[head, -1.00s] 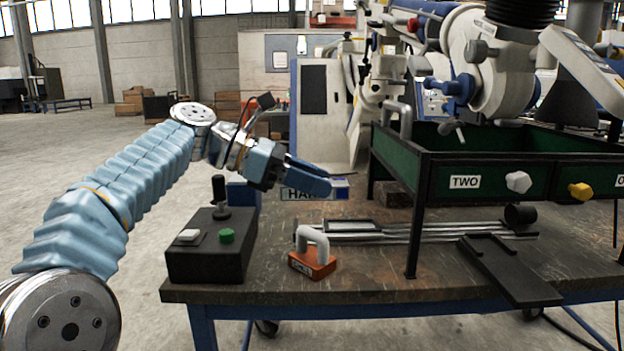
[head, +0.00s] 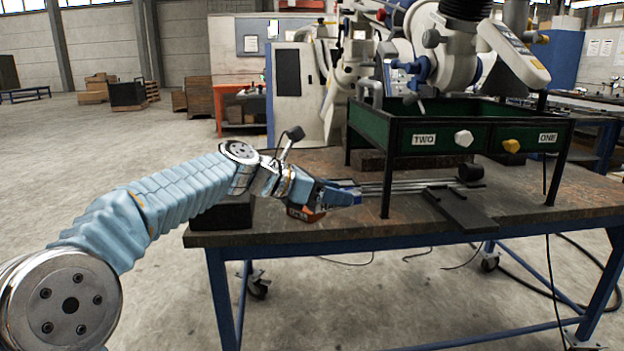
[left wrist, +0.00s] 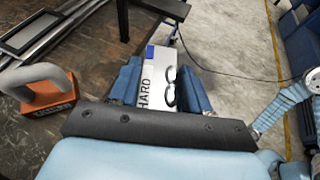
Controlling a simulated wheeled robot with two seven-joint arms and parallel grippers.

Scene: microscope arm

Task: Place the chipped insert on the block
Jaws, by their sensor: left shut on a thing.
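My left gripper (head: 335,194) is shut on a white box marked HARD with a blue end. In the left wrist view the box (left wrist: 157,72) sits between the two blue fingers, with dark ring shapes on its face. It is held near the table's front edge, with floor visible beyond it. An orange block (head: 304,213) with lettering is partly hidden by my gripper; in the left wrist view the block (left wrist: 42,100) stands left of the gripper, with a grey arched handle. I cannot make out a chipped insert. My right gripper is not in view.
The worktable (head: 410,222) carries a green tray frame (head: 372,122) with drawers marked TWO and ONE, metal rails (head: 405,185) and a dark flat plate (head: 460,208). The microscope arm (head: 450,45) hangs above. A black box (head: 225,214) is partly behind my left arm.

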